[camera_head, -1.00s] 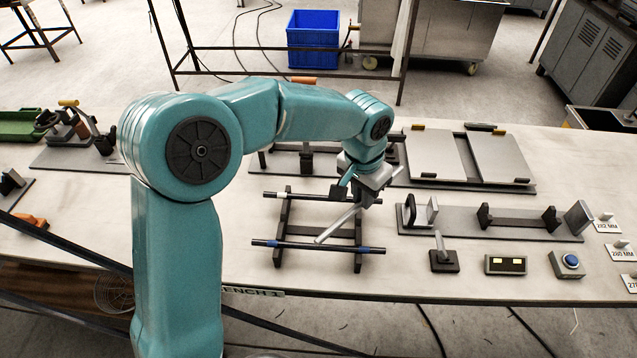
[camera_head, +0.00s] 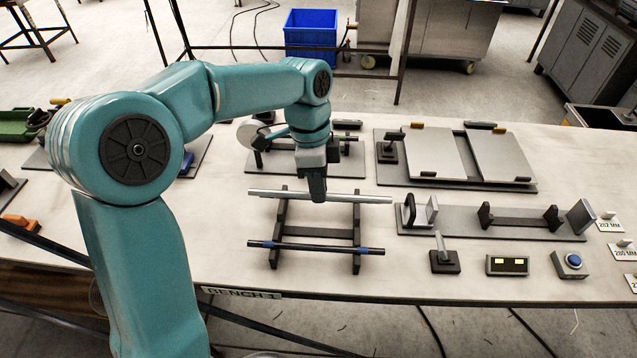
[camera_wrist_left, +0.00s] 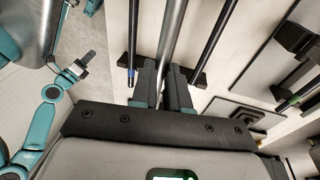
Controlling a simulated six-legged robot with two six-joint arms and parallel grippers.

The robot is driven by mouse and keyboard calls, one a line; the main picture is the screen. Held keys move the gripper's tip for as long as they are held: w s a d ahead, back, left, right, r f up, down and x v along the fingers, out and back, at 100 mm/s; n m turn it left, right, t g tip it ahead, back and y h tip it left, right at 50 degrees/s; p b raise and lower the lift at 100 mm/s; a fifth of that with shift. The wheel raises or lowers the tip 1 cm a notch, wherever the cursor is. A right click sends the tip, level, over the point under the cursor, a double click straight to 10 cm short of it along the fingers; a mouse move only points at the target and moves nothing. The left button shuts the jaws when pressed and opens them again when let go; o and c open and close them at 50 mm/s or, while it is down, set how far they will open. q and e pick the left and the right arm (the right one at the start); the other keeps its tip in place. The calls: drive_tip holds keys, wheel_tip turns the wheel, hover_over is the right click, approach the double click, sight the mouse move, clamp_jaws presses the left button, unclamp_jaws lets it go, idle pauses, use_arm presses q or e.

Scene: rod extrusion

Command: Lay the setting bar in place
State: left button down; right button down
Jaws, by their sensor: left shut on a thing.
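A silver bar, which I take as the setting bar (camera_head: 362,198), is held in my left gripper (camera_head: 318,198), shut around its middle. It lies nearly level across the back of a dark rack (camera_head: 283,232). Whether it touches the rack I cannot tell. In the left wrist view the bar (camera_wrist_left: 174,30) runs between the fingers of the left gripper (camera_wrist_left: 163,80), with a dark rod on each side. A black rod with blue bands (camera_head: 315,248) lies across the rack's front. In the wrist view a teal arm of mine, apparently the right, ends in a small dark gripper (camera_wrist_left: 78,68); its jaws are unclear.
A long grey fixture with upright supports (camera_head: 520,223) stands right of the rack. A plate fixture (camera_head: 497,157) is behind. Number cards (camera_head: 622,249) line the right.

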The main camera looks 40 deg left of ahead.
use_arm(q)
drive_tip(key=shift+s+a, duration=0.1)
drive_tip(key=shift+s+a+f, duration=0.1)
drive_tip(key=shift+a+f, duration=0.05)
drive_tip(key=shift+a, duration=0.05)
drive_tip(key=shift+f+b, duration=0.6)
drive_tip(key=shift+f, duration=0.1)
drive_tip(key=b+x, duration=0.1)
drive_tip(key=x, duration=0.1)
drive_tip(key=b+x, duration=0.2)
drive_tip(key=w+b+x, duration=0.1)
drive_tip(key=x, duration=0.1)
drive_tip(key=shift+a+f, duration=0.1)
drive_tip(key=shift+a, duration=0.3)
drive_tip(key=shift+s+a+f+b, duration=0.1)
drive_tip(key=shift+s+f+b, duration=0.05)
drive_tip(key=shift+f+b, duration=0.3)
